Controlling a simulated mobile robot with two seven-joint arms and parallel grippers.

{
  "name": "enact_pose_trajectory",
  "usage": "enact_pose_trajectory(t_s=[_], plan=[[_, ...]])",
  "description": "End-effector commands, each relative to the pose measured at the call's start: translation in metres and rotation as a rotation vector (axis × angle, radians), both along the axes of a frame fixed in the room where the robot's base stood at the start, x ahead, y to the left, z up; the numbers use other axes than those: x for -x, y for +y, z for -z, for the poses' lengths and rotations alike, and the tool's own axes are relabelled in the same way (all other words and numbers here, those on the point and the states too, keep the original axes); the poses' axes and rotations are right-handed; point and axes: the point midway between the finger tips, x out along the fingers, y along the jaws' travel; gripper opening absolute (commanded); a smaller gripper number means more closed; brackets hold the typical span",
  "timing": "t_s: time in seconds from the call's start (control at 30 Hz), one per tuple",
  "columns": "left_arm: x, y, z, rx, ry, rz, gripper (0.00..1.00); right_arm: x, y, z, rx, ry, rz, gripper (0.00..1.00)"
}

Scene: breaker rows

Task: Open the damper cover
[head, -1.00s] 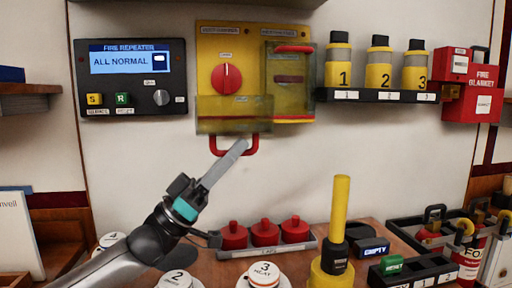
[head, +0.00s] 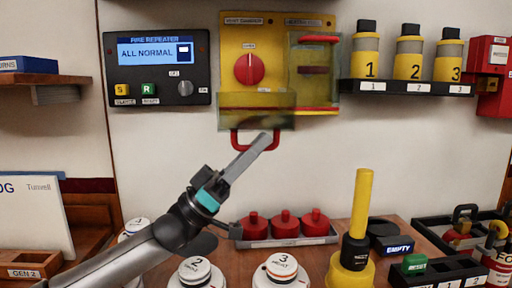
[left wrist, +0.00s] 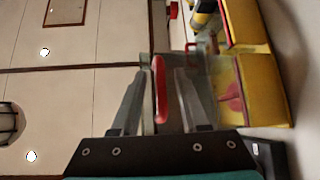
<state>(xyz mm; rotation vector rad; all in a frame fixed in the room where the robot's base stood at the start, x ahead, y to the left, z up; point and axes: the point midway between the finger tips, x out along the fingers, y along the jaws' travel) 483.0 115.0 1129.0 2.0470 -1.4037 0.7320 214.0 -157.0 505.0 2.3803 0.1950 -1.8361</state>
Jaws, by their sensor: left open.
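The damper cover (head: 240,100) is a see-through yellowish flap on the left half of a yellow panel (head: 235,35). It is swung down below the red knob (head: 249,69), which is uncovered. Its red loop handle (head: 236,141) hangs at the bottom. My left gripper (head: 268,140) is at this handle. In the left wrist view, the red handle (left wrist: 160,90) lies between the two fingers of the left gripper (left wrist: 158,95), which are open with gaps on both sides. My right gripper is not in view.
A second clear cover with a red handle (head: 318,40) is upright on the panel's right half. A fire repeater box (head: 157,90) is left of the panel. A rack of numbered yellow cylinders (head: 410,87) is at right. Red-knobbed parts (head: 286,224) and a tall yellow rod (head: 361,205) stand below.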

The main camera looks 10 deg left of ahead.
Motion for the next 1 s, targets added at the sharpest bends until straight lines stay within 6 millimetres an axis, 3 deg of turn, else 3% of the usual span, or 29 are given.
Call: enact_pose_trajectory(t_s=[0.3,0.37,0.8,1.0], plan=[[0.001,0.004,0.003,0.001,0.002,-0.001,0.45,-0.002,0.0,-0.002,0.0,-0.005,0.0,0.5],[0.003,0.007,0.007,0.001,0.002,-0.001,0.45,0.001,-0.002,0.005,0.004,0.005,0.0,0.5],[0.042,0.089,0.008,-0.003,0.004,-0.002,0.45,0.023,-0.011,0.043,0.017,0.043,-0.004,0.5],[0.052,0.11,0.008,-0.001,0.002,-0.001,0.45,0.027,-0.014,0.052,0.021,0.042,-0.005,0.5]])
